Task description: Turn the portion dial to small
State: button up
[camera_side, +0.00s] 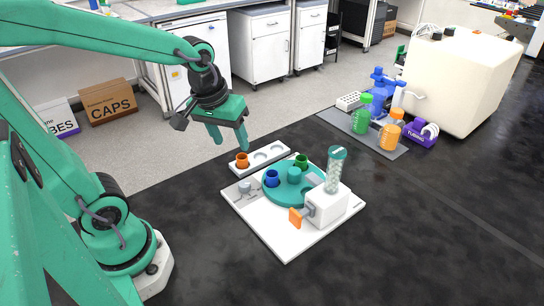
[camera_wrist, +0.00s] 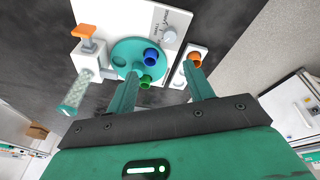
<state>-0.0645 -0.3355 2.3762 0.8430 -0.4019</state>
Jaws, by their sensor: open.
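The portion dial (camera_side: 245,187) is a small light-grey knob at the left corner of the white base board (camera_side: 285,245). My gripper (camera_side: 232,140) is open and empty. It hangs above and behind the board, over the small white cup rack. In the wrist view my gripper's fingers (camera_wrist: 160,72) point toward the turntable and the rack, apart from the dial.
A teal turntable (camera_side: 272,199) holds a blue cup (camera_side: 271,178) and a green cup (camera_side: 302,161). A white dispenser (camera_side: 328,206) with a clear tube and orange lever (camera_side: 295,217) stands beside it. An orange cup (camera_side: 242,160) sits in the white rack (camera_side: 262,165). Bottles stand farther right.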

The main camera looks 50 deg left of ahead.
aim_at(244, 183)
jog(key=w+a+f+n+g, duration=0.1)
jog(key=f+n, duration=0.1)
jog(key=f, duration=0.1)
jog(key=w+f+n+g, duration=0.1)
jog(key=w+f+n, duration=0.1)
jog(key=f, duration=0.1)
jog(key=w+a+f+n+g, duration=0.1)
jog(key=f, duration=0.2)
jog(key=shift+w+a+f+n, duration=0.2)
jog(key=shift+a+f+n, duration=0.1)
jog(key=shift+a+n, duration=0.1)
jog(key=shift+f, duration=0.15)
jog(key=shift+f, duration=3.75)
jog(key=shift+c, duration=0.4)
jog(key=c, duration=0.9)
